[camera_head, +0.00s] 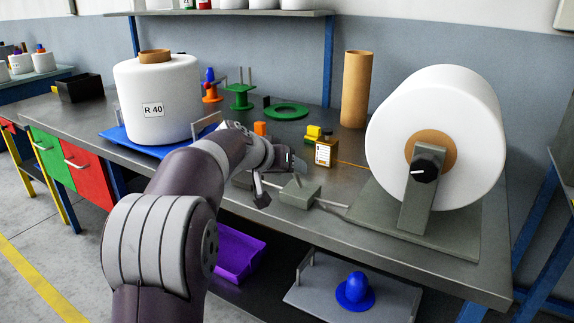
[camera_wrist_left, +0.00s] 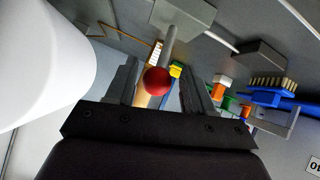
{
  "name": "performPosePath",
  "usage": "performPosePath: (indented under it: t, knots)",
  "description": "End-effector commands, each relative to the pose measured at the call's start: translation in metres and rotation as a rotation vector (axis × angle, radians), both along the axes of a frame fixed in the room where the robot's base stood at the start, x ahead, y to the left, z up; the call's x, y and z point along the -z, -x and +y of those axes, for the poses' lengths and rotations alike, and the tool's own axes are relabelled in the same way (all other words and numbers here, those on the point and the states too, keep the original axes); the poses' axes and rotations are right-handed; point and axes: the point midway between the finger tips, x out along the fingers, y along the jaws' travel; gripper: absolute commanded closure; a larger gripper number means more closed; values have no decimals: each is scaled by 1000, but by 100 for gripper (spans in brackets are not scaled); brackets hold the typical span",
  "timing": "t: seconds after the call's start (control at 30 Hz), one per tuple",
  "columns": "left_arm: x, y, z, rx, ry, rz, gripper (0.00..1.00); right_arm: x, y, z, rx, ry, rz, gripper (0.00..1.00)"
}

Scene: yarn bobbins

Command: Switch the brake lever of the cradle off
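The cradle (camera_head: 425,232) is a grey stand on the bench at the right. It carries a large white bobbin (camera_head: 437,110) on a brown core, with a black knob (camera_head: 426,170) on its upright. A lever with a red ball (camera_wrist_left: 156,80) on a thin rod shows in the left wrist view, its far end near a grey block (camera_wrist_left: 183,17). My left gripper (camera_wrist_left: 158,88) is open, with the red ball between its two fingers and gaps at both sides. In the head view my left gripper (camera_head: 279,179) is left of the cradle; the red ball is hidden there. My right gripper is not in view.
A white bobbin labelled R 40 (camera_head: 158,105) stands on a blue base at the left. Small grey blocks (camera_head: 300,194) lie on the bench near my gripper.

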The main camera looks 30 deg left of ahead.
Motion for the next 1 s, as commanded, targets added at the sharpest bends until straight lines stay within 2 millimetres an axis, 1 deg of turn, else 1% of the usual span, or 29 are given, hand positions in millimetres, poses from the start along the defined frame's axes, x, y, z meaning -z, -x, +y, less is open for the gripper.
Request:
performPosePath:
  t: [0.27, 0.37, 0.47, 0.7, 0.8, 0.9, 1.0]
  knots:
    - [-3, 0, 0, -1, -1, -8, 40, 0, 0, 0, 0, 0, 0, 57]
    - [-9, 5, 1, -3, -2, -10, 40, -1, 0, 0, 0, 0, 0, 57]
    - [-22, 21, 4, -4, -4, -12, 40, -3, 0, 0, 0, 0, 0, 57]
    - [-59, 74, 14, -6, -3, -10, 40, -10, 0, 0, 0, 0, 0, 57]
    - [-69, 89, 16, -5, -2, -8, 40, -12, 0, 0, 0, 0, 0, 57]
    - [-75, 98, 17, -4, -1, -7, 40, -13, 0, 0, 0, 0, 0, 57]
    - [-77, 102, 17, -2, -2, -7, 40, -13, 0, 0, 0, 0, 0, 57]
